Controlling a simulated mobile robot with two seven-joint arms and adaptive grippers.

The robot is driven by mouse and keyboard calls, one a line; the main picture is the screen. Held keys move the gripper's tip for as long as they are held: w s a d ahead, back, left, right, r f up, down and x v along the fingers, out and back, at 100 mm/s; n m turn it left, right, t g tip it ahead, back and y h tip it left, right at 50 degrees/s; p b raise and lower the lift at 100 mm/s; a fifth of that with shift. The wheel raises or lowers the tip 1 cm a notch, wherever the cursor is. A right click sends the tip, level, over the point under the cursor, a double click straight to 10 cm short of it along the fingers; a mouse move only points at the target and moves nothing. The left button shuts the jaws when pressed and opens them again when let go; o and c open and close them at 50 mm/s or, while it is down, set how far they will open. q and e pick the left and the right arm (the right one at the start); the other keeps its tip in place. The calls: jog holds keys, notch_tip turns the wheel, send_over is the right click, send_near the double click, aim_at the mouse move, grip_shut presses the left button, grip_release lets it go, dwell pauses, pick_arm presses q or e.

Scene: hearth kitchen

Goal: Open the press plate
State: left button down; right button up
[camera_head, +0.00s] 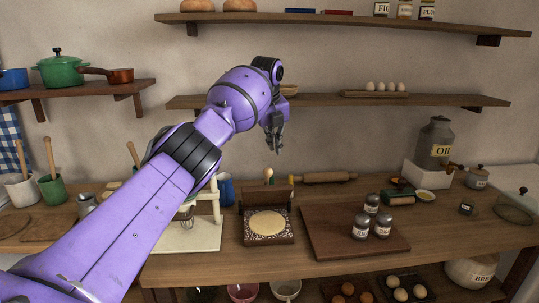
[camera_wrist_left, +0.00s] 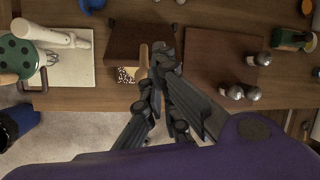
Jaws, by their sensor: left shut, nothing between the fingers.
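The press sits on the wooden counter, left of the middle of the head view. Its speckled base (camera_head: 286,238) carries a flat round of pale dough (camera_head: 268,222). Its dark brown press plate (camera_head: 262,196) stands raised at the back edge of the base, leaving the dough uncovered. In the left wrist view the plate (camera_wrist_left: 128,42) shows from above, with part of the speckled base (camera_wrist_left: 125,75) below it. My left gripper (camera_head: 277,149) is shut and empty, pointing down in the air above the plate. In the wrist view its fingers (camera_wrist_left: 163,68) hide part of the press. My right gripper is not in view.
A brown board (camera_head: 330,232) with several shakers (camera_head: 361,226) lies right of the press. A rolling pin (camera_head: 328,178) lies behind. A pale stand on a white board (camera_head: 200,236) is close on the left. A wall shelf (camera_head: 340,101) runs behind my left gripper.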

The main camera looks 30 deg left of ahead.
pick_arm(q)
jog(key=r+b, duration=0.1)
jog(key=r, duration=0.3)
jog(key=w+r+b, duration=0.1)
jog(key=shift+w+a+r+b, duration=0.1)
jog(key=shift+a+r+b, duration=0.2)
jog(key=shift+a+r, duration=0.1)
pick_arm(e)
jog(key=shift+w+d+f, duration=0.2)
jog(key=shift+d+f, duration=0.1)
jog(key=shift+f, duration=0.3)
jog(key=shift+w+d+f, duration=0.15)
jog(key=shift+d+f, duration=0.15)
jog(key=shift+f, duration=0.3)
